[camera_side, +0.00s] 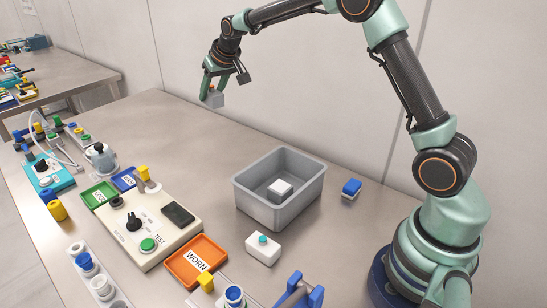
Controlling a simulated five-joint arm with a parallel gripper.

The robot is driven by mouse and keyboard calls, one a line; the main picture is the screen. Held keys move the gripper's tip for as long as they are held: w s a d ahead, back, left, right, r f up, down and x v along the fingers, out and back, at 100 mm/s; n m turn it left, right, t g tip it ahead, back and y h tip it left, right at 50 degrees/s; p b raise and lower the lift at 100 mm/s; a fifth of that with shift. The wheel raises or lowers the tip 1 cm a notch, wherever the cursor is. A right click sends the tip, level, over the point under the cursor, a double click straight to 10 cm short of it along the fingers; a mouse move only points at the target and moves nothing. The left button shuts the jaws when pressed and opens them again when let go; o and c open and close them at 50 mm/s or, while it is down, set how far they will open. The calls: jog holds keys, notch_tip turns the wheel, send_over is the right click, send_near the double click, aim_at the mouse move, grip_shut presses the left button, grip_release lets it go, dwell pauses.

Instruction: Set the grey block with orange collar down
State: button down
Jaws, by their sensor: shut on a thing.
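The grey block with orange collar (214,99) is held between the fingers of my gripper (212,90), high above the far part of the table. Only its grey lower body and a small hint of orange near the top show; the fingers hide the rest. My gripper is shut on it and points downward. Nothing touches the block from below.
A grey bin (278,213) with a white block inside stands mid-table. A white block with a teal top (263,248), a blue block (351,188), an orange WORN tray (197,262) and a test box (150,225) stand around it.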

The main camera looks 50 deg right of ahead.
jog(key=d, duration=0.7)
jog(key=shift+h, duration=0.4)
jog(key=f, duration=1.4)
jog(key=shift+s+f, duration=0.35)
jog(key=shift+f, duration=2.55)
jog(key=shift+c, duration=1.7)
grip_release()
jog(key=shift+f, duration=0.15)
